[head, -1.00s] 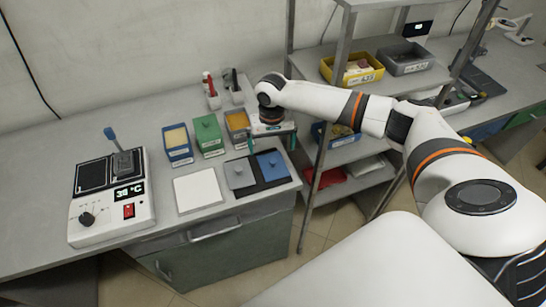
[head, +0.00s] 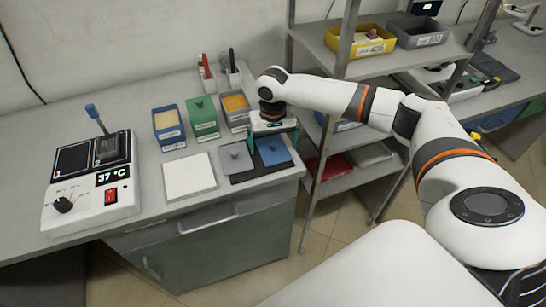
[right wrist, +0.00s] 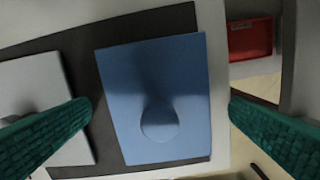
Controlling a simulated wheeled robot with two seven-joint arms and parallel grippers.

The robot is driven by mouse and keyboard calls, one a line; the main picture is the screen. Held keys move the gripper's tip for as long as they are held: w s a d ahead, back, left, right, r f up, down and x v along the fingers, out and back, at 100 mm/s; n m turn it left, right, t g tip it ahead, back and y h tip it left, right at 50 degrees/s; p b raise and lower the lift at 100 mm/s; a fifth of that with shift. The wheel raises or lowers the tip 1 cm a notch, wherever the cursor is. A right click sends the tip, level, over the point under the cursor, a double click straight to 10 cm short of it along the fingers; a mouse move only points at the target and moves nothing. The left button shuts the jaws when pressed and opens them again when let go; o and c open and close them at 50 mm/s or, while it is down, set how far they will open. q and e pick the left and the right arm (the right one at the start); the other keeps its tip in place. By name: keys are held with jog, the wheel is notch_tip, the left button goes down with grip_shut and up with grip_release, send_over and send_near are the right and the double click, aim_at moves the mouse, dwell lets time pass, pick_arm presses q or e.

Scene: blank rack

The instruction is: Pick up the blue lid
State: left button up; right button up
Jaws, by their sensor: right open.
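The blue lid (head: 274,153) is a flat square plate with a round knob. It lies on the right part of a dark mat (head: 247,178), beside a grey lid (head: 236,157). My right gripper (head: 273,138) is open above the blue lid, pointing down and hiding part of it. In the right wrist view the blue lid (right wrist: 152,70) and its knob lie between my two green fingers, which are wide apart and hold nothing. The left finger overlaps the grey lid (right wrist: 45,85) in that view. My left gripper is out of view.
Blue (head: 168,126), green (head: 203,117) and grey (head: 237,108) boxes stand behind the lids. A white plate (head: 189,176) lies to the left, then a heater device (head: 92,180). A shelf post (head: 333,115) stands close right of the gripper.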

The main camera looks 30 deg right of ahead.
jog(key=shift+f, duration=0.1)
jog(key=c, duration=1)
